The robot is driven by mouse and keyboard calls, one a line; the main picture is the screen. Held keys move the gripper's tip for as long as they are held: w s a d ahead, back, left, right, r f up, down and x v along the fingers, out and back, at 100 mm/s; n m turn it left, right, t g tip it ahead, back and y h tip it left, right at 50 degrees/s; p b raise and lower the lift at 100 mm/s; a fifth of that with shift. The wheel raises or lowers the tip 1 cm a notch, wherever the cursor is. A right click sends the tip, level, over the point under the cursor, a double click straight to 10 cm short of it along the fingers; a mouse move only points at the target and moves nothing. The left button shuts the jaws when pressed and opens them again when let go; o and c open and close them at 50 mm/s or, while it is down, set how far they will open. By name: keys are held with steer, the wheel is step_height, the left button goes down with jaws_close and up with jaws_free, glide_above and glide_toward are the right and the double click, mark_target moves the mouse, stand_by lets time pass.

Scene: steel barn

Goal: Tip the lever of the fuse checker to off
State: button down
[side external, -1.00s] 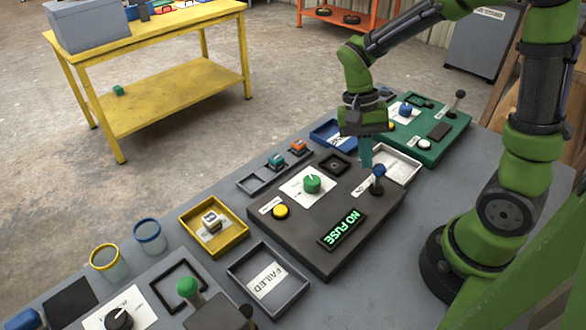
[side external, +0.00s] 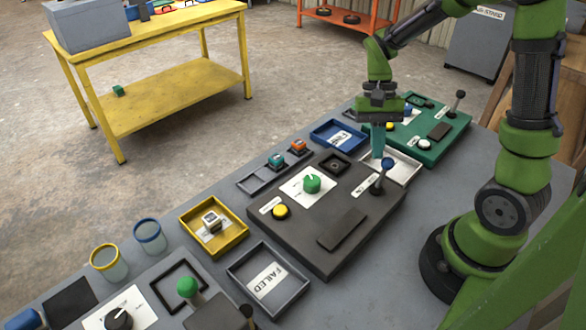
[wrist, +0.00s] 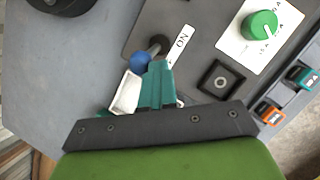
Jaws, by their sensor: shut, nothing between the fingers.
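The fuse checker is a dark grey box (side external: 300,238) in the middle of the bench, with a green knob (side external: 312,183), a yellow button (side external: 281,211) and a blank dark display (side external: 341,229). Its blue-tipped lever (side external: 388,163) stands at the far right corner, leaning toward the upper right in the side view. In the wrist view the lever's blue ball (wrist: 139,62) is right beside my fingertips, next to the "ON" label (wrist: 180,42). My gripper (side external: 377,155) is shut and empty, its teal fingers just left of the ball. I cannot tell whether they touch.
A white-lined tray (side external: 405,168) lies behind the lever, and a blue tray (side external: 335,135) is to its left. A green panel (side external: 440,140) with its own lever stands farther right. Yellow (side external: 240,235) and grey (side external: 292,300) trays sit at the near side.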

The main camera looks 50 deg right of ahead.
steer(key=shift+f, duration=0.1)
stand_by(0.3)
steer(key=shift+a+f, duration=0.3)
steer(key=shift+a, duration=0.35)
steer(key=shift+w+a, duration=0.15)
steer(key=shift+w, duration=0.05)
steer(key=w+f+v, duration=0.1)
steer(key=w+v, duration=0.2)
steer(key=v, duration=0.9)
steer(key=s+a+r+n+t, duration=0.4)
steer(key=s+a+n+t, duration=0.2)
steer(key=s+a+t, duration=0.4)
steer(key=shift+r+t+h, duration=0.3)
steer(key=shift+t+h, duration=0.1)
